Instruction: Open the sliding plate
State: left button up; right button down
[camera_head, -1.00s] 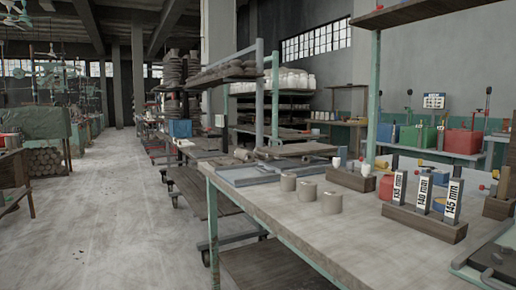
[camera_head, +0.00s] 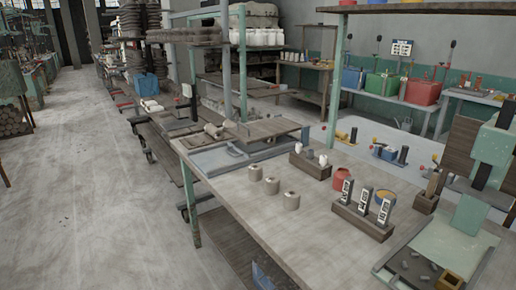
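A pale green flat plate (camera_head: 450,243) lies at the right end of the workbench, with a raised pale green block (camera_head: 468,214) at its back. It looks like the sliding plate, but I cannot be sure. In front of it is a dark recessed tray (camera_head: 418,268) with several small grey bits in it. My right gripper cannot be clearly identified.
A green post (camera_head: 334,80) carries a shelf. Floor (camera_head: 90,210) is clear at left.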

aim_at(249, 150)
jog(key=i+j+z, duration=0.15)
jog(key=z, duration=0.25)
jog(key=i+j+z, duration=0.1)
jog(key=j+z, duration=0.3)
jog(key=i+j+z, duration=0.1)
jog(key=j+z, duration=0.3)
jog(key=l, duration=0.1)
